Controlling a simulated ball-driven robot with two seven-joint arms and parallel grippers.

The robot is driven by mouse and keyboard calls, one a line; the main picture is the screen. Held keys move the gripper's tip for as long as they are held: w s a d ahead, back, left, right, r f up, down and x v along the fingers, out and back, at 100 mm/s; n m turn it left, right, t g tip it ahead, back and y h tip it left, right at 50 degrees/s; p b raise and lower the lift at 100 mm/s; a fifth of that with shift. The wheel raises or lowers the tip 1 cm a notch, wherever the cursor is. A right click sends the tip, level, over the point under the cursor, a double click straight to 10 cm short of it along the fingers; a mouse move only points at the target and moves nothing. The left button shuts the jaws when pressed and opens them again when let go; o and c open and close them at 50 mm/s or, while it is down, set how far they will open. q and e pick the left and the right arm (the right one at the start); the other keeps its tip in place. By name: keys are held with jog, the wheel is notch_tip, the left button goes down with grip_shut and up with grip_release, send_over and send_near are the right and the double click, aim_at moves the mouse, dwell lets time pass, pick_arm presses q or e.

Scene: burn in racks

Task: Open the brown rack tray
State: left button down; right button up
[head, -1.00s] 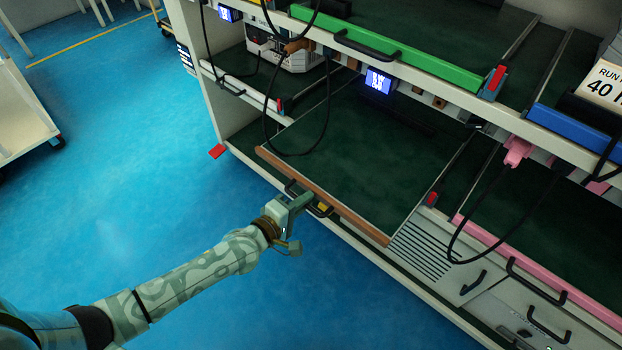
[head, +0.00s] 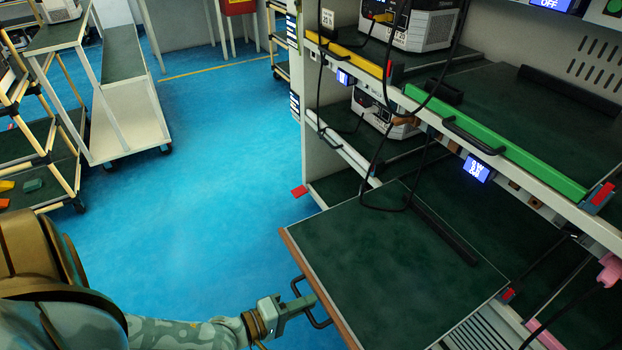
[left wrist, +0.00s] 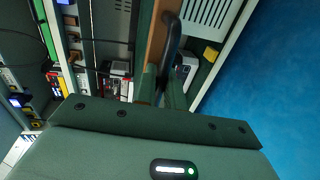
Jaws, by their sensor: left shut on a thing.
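The brown rack tray, with a dark green top and a brown front edge (head: 318,290), juts out of the rack's lower level in the head view. A black handle (head: 316,308) is on its front edge. My left gripper (head: 296,306) is shut on this handle. In the left wrist view the brown edge (left wrist: 158,35) and the black handle (left wrist: 172,40) run up from between my left gripper's fingers (left wrist: 160,88). The fingertips are partly hidden by the handle and the gripper body. My right gripper does not show.
A green-edged tray (head: 500,155) with a black handle sits on the level above. A black cable (head: 385,165) hangs onto the brown tray. A red tab (head: 299,191) sticks out at the rack's left. Blue floor (head: 215,190) is clear to the left, with carts beyond.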

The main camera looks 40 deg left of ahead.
pick_arm(q)
jog(key=shift+s+f, duration=0.15)
jog(key=shift+s, duration=0.05)
jog(key=c, duration=1.7)
grip_release()
jog(key=shift+o, duration=0.6)
jog(key=shift+s+a, duration=0.15)
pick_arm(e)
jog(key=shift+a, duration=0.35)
